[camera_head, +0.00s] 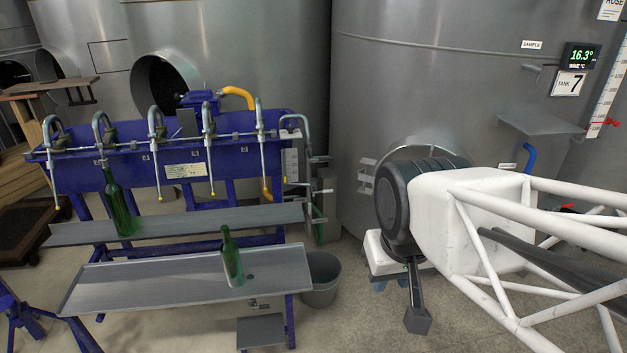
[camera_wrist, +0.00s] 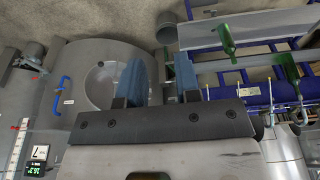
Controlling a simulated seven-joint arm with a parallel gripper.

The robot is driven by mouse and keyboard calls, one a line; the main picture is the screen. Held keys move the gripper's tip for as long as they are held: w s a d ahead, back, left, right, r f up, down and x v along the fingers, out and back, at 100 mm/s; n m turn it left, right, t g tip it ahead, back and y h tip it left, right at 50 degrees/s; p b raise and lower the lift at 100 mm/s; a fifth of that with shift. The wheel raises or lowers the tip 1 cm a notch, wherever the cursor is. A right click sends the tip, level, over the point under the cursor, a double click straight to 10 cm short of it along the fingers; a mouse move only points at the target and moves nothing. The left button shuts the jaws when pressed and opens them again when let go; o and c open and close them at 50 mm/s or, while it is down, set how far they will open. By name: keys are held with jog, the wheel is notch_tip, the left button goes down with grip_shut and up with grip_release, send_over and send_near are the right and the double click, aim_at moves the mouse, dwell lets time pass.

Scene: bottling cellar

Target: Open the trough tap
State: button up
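The trough is the long grey metal tray (camera_head: 150,282) at the front of the blue filling stand, lower left of centre in the head view. A small metal fitting (camera_head: 253,303), which looks like its tap, sits under the front edge near the right end; its handle position is too small to tell. My gripper (camera_head: 387,285) points downward, to the right of the trough and bucket, partly hidden behind my wrist. In the wrist view its two blue fingers (camera_wrist: 158,65) stand apart with nothing between them. I cannot make out the tap there.
A green bottle (camera_head: 231,262) stands on the trough, another (camera_head: 117,205) on the upper shelf (camera_head: 190,224). A grey bucket (camera_head: 322,280) stands on the floor at the trough's right end. A small grey step (camera_head: 261,331) is below the tap. Tank 7 (camera_head: 420,90) rises behind my arm.

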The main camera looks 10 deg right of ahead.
jog(key=shift+w+r, duration=0.25)
jog(key=shift+w, duration=0.3)
jog(key=c, duration=0.5)
jog(key=w+r, duration=0.1)
jog(key=w, duration=0.5)
jog(key=w+r, duration=0.1)
jog(key=w, duration=0.6)
jog(key=w+d+r, duration=0.1)
jog(key=w, duration=0.5)
jog(key=shift+w+r, duration=0.2)
jog(key=shift+r, duration=0.1)
grip_shut()
jog(key=w+d+f, duration=0.2)
jog(key=w+f, duration=0.2)
jog(key=w, duration=0.9)
jog(key=w+d+f+t, duration=0.1)
jog(key=w+f, duration=0.3)
jog(key=w, duration=0.9)
jog(key=w+d+f, duration=0.2)
jog(key=w+f, duration=0.2)
jog(key=w, duration=0.9)
jog(key=w+d+f, duration=0.3)
jog(key=w+f, duration=1.3)
jog(key=shift+w+t, duration=0.25)
jog(key=shift+t, duration=0.05)
